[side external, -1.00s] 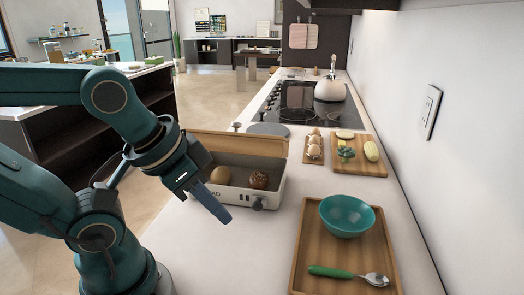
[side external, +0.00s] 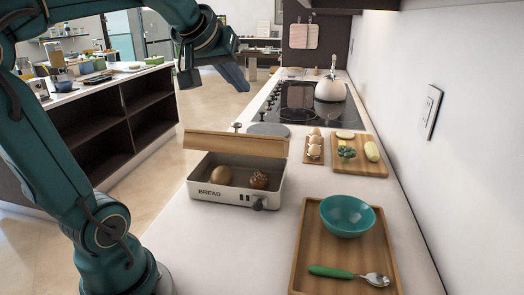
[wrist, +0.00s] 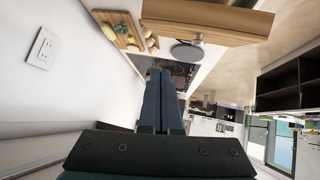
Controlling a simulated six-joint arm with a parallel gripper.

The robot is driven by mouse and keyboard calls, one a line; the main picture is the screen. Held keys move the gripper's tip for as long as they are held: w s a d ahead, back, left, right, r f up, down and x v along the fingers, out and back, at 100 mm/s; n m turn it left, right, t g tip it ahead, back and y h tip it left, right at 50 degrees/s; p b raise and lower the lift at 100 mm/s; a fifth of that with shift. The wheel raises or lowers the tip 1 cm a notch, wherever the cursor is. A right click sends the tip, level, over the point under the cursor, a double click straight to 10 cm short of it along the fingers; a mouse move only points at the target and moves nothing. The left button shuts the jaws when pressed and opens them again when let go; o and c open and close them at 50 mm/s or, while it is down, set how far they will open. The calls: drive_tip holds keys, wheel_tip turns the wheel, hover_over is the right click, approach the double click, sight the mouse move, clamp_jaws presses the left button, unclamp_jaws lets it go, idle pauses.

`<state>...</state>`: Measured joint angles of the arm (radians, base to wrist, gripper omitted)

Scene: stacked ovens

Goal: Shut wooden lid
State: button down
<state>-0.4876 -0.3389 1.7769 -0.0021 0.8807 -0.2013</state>
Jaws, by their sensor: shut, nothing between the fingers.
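The wooden lid (side external: 236,144) stands raised, tilted up along the back edge of the cream bread box (side external: 228,202), which is open. Two round loaves lie inside the box, a plain one (side external: 220,176) and a darker topped one (side external: 259,179). My gripper (side external: 238,82) is shut and empty, high above and behind the lid, not touching it. In the wrist view the fingers (wrist: 162,98) lie together, and the lid (wrist: 205,22) shows at the top of the picture.
A wooden tray (side external: 301,253) with a teal bowl (side external: 347,215) and a green-handled spoon (side external: 347,274) lies at the front right. An egg holder (side external: 314,150) and cutting board (side external: 372,168) lie right of the box. A kettle (side external: 330,90) stands on the stovetop behind.

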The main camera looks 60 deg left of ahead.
sight(241, 139)
drive_tip(key=a+n+g+y, duration=0.1)
drive_tip(key=a+n+y, duration=0.15)
drive_tip(key=a, duration=0.65)
drive_tip(key=shift+n+h, duration=0.25)
drive_tip(key=shift+h, duration=0.2)
drive_tip(key=x, duration=0.9)
drive_tip(key=shift+s+d+f, duration=0.1)
drive_tip(key=shift+s+f, duration=0.05)
drive_tip(key=shift+s, duration=0.05)
drive_tip(key=shift+s+d+f, duration=0.1)
drive_tip(key=shift+d+f, duration=0.2)
drive_tip(key=shift+f, duration=0.5)
drive_tip(key=shift+s+d+f, duration=0.1)
drive_tip(key=shift+d+f, duration=0.2)
drive_tip(key=shift+f, duration=0.2)
drive_tip(key=shift+s+d+f, duration=0.1)
drive_tip(key=shift+d+f, duration=0.15)
drive_tip(key=shift+f, duration=0.2)
drive_tip(key=shift+s, duration=0.1)
